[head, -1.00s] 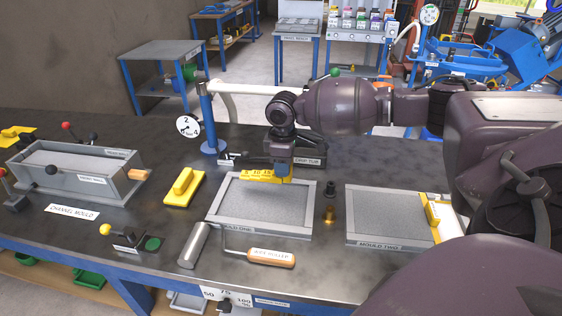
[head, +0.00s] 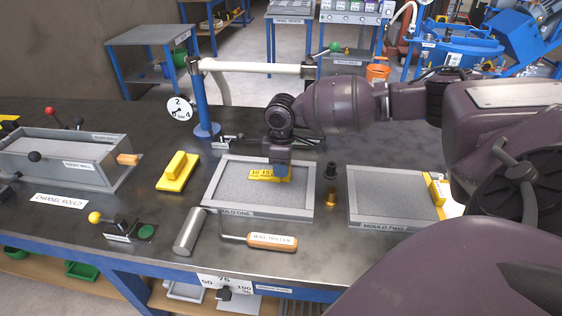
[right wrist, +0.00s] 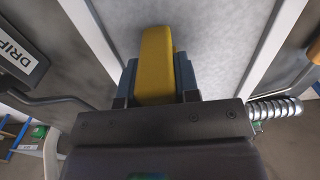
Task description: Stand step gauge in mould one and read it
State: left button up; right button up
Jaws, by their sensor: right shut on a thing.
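The yellow step gauge (head: 262,175) with printed numbers is held in my right gripper (head: 282,178), over the grey fill of mould one (head: 237,211). In the head view the gauge appears low over or at the fill; I cannot tell whether its foot touches. Its marks are too small to read surely. In the right wrist view the yellow gauge (right wrist: 157,65) sits between the blue fingers, with the grey mould surface beyond. My left gripper is not in view.
A yellow float (head: 178,172) lies left of mould one, and a roller with a wooden handle (head: 272,241) lies in front. A small brass and black piece (head: 331,190) stands between mould one and mould two (head: 395,227). The channel mould (head: 60,160) is at left.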

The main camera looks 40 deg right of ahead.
jog(key=shift+f, duration=0.2)
dwell(0.7)
jog(key=o, duration=1)
notch_tip(320, 180, up, 10)
jog(key=shift+f+p, duration=0.1)
jog(key=shift+p, duration=0.95)
jog(key=shift+r, duration=0.45)
